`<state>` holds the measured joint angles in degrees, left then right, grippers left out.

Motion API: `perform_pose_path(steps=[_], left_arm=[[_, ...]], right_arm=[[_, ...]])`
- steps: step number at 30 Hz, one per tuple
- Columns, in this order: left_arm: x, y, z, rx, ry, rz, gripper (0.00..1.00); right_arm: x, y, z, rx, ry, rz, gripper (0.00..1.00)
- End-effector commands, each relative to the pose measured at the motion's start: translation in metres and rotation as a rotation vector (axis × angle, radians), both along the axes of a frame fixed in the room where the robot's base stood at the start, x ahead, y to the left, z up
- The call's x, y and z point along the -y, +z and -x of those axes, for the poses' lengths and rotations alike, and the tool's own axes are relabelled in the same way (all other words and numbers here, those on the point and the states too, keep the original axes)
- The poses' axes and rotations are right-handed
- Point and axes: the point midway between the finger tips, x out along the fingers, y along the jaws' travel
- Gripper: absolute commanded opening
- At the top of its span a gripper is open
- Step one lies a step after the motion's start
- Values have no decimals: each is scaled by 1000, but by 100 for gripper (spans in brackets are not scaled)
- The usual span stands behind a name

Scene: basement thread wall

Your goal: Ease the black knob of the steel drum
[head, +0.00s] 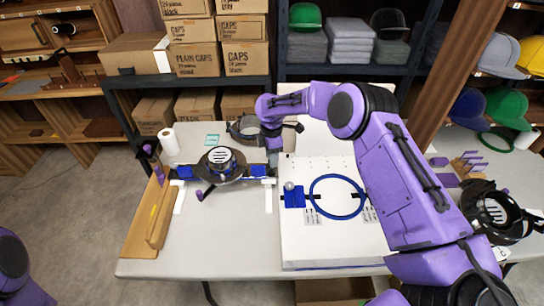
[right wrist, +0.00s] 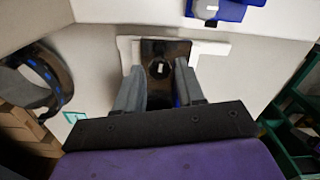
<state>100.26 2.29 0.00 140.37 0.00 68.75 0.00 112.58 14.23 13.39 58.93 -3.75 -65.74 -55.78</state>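The steel drum (head: 222,160) stands on the table at centre left in the head view, round and dark with a white slatted top and a bar with blue tabs. My right gripper (head: 272,160) points down at the right end of this bar. In the right wrist view its grey fingers (right wrist: 160,78) are apart, above a dark plate. A small dark round part with a pale mark, which looks like the black knob (right wrist: 158,68), shows between the fingertips, apparently untouched. The arm hides this spot in the head view. My left gripper is out of view.
A white board (head: 315,240) with a blue ring (head: 313,193) and blue clamp (head: 293,197) lies right of the gripper. A dark band (head: 241,130) stands behind the drum. A white roll (head: 169,140) stands at left. The front left table is clear.

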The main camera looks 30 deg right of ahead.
Motion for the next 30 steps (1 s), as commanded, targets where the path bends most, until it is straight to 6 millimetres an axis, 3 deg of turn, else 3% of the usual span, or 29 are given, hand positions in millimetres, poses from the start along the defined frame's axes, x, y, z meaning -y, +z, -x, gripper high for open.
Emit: perform_pose_path(steps=[13, 18, 30], left_arm=[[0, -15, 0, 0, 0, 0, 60], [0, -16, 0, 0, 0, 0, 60], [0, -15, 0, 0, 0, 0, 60]], right_arm=[[2, 91, 0, 5, -2, 0, 38], [2, 102, 0, 2, -1, 0, 38], [2, 102, 0, 2, -1, 0, 38]])
